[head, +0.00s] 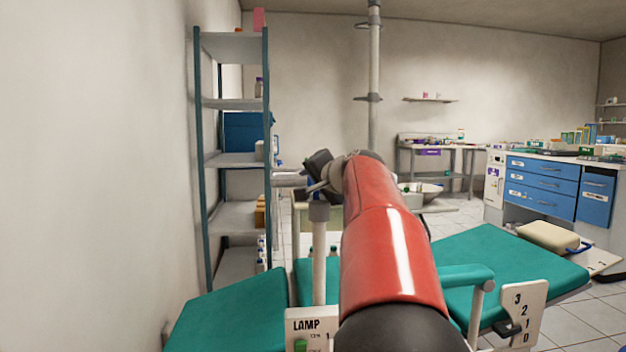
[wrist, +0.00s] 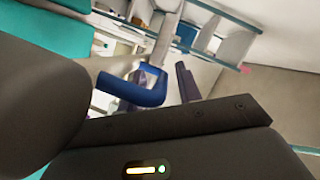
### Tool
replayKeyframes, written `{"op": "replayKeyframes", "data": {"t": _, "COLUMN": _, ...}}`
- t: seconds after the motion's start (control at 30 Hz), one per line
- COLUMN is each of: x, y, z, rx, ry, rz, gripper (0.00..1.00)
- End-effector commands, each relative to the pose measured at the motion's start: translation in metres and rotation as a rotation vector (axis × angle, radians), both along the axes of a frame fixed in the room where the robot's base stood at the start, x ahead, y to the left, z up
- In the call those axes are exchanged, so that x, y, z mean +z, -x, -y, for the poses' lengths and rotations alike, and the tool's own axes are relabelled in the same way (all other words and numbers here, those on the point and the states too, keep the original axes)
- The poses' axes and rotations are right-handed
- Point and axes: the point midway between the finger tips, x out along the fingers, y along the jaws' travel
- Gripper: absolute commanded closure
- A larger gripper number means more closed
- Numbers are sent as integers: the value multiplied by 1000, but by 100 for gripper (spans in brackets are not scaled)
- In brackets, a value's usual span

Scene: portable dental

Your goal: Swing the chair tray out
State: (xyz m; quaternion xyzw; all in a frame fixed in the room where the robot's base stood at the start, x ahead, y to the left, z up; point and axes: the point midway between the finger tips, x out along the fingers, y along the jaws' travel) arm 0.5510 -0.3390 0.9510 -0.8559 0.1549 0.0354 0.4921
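The teal chair (head: 510,262) spreads across the lower part of the head view. A pale upright post (head: 319,265) with a grey collar rises beside its seat, left of my red arm. My dark gripper (head: 320,168) is above the post, by a grey horizontal bar (head: 289,180). A bent blue handle (wrist: 140,92) shows close up in the wrist view. My gripper's fingers (wrist: 168,82) stand apart there, with the handle's bent end in front of the gap. I cannot tell whether they touch it. The tray's surface is not clearly seen; my arm hides part of the area.
A tall shelf rack (head: 235,160) stands close on the left, by the wall. A panel marked LAMP (head: 306,325) is at the front, and a numbered lever plate (head: 522,312) is right of my arm. Blue drawers (head: 543,182) stand back right. Floor is open behind the chair.

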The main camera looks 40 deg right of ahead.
Motion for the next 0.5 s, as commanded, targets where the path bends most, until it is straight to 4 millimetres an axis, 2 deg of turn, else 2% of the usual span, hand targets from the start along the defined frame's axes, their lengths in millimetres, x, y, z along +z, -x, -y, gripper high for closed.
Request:
{"op": "replayKeyframes", "data": {"t": 0.17, "x": 0, "y": 0, "z": 0, "rx": 0, "ry": 0, "rz": 0, "gripper": 67}}
{"op": "replayKeyframes", "data": {"t": 0.4, "x": 0, "y": 0, "z": 0, "rx": 0, "ry": 0, "rz": 0, "gripper": 98}}
{"op": "replayKeyframes", "data": {"t": 0.5, "x": 0, "y": 0, "z": 0, "rx": 0, "ry": 0, "rz": 0, "gripper": 100}}
